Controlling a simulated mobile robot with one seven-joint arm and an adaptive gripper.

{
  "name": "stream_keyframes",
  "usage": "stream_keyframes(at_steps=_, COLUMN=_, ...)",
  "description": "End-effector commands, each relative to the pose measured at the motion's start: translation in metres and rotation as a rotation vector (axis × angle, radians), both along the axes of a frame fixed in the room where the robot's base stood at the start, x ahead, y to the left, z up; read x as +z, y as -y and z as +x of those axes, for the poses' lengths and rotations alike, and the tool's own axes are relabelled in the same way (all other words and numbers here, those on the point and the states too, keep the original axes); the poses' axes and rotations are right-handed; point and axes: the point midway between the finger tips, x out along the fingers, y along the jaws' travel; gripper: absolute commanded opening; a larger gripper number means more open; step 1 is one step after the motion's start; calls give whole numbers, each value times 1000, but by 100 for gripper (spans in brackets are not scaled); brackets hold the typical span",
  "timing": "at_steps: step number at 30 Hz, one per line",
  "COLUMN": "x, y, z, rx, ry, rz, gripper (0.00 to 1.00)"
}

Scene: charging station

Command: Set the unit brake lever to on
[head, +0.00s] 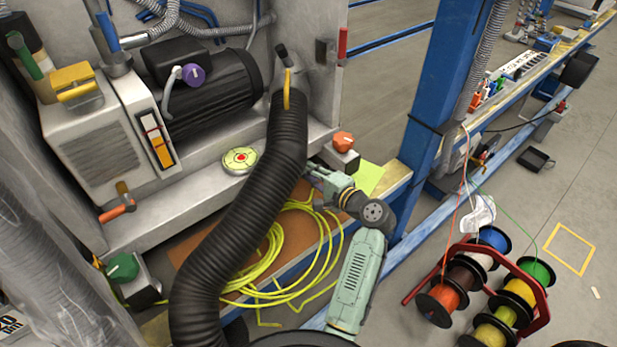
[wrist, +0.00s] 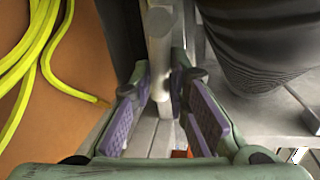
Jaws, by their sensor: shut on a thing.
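My gripper (head: 318,180) is low beside the black ribbed hose, over the ledge of the unit. In the wrist view my gripper (wrist: 160,88) has its purple-padded fingers on either side of a grey metal rod (wrist: 159,50), shut on it near the fingertips. The rod's far end is hidden, and I cannot tell whether it is the brake lever. No label names the lever. Handles on the unit include a red one (head: 342,42), an orange one (head: 117,211) and a black one (head: 281,52).
The thick black hose (head: 245,200) runs close left of my gripper in the head view. Yellow cable (head: 270,262) lies coiled below it. An orange knob (head: 343,141) is just above right. A blue post (head: 430,90) and cable spools (head: 490,285) stand to the right.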

Motion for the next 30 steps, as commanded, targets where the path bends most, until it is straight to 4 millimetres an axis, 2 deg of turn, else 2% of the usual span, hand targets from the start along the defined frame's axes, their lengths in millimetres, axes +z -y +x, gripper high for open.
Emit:
stream_keyframes(at_steps=10, x=5, y=0, z=0, rx=-1, ry=77, rz=-108, gripper=0)
stream_keyframes(at_steps=26, x=7, y=1, z=0, rx=-2, ry=90, rz=-126, gripper=0)
stream_keyframes(at_steps=27, x=7, y=1, z=0, rx=-2, ry=90, rz=-126, gripper=17)
stream_keyframes(at_steps=30, x=7, y=0, z=0, rx=-1, ry=90, rz=-125, gripper=24)
